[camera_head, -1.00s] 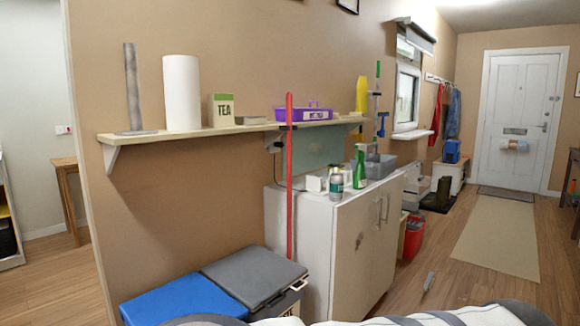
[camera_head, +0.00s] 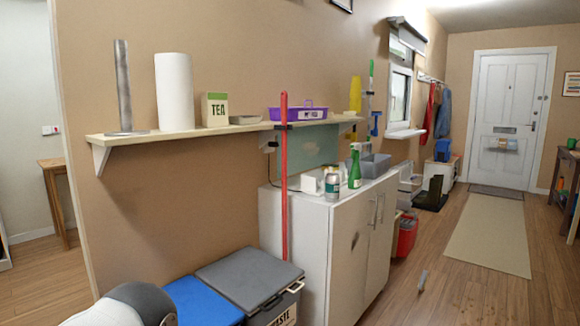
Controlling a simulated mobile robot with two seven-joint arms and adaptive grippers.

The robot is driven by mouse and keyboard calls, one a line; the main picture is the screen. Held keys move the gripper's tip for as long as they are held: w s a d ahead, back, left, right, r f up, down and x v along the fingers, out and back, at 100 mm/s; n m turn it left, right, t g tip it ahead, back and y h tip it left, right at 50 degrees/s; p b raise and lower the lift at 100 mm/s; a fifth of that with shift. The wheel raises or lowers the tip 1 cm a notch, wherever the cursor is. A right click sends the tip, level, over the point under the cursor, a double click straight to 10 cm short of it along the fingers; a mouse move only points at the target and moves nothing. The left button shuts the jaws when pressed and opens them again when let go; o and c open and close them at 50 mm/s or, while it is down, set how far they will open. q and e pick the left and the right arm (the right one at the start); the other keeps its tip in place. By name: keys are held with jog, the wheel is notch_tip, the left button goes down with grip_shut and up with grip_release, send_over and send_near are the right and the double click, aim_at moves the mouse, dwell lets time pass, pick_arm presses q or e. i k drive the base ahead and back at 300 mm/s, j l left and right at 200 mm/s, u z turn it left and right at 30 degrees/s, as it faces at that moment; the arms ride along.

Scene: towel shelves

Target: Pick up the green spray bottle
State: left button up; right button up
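The green spray bottle (camera_head: 355,167) stands upright on top of the white cabinet (camera_head: 303,199), near its front edge. A white and green can (camera_head: 333,186) stands just left of it and a grey tub (camera_head: 375,166) sits behind it. Neither gripper shows in the head view. A rounded grey and white part of my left arm is at the bottom left, well away from the bottle.
A red pole (camera_head: 284,180) stands at the cabinet's left side. A wall shelf (camera_head: 190,137) holds a paper roll, a tea box and a purple caddy. Lidded bins (camera_head: 248,275) stand front left. The floor right of the cabinet is mostly clear.

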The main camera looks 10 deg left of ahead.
aim_at(354, 180)
jog(key=i+l+u, duration=0.1)
jog(key=i+l, duration=0.4)
jog(key=i, duration=0.3)
jog(key=i+l+u, duration=0.1)
jog(key=i+l, duration=0.45)
jog(key=i, duration=0.2)
jog(key=i+l+u, duration=0.15)
jog(key=i+l, duration=0.45)
jog(key=i, duration=0.2)
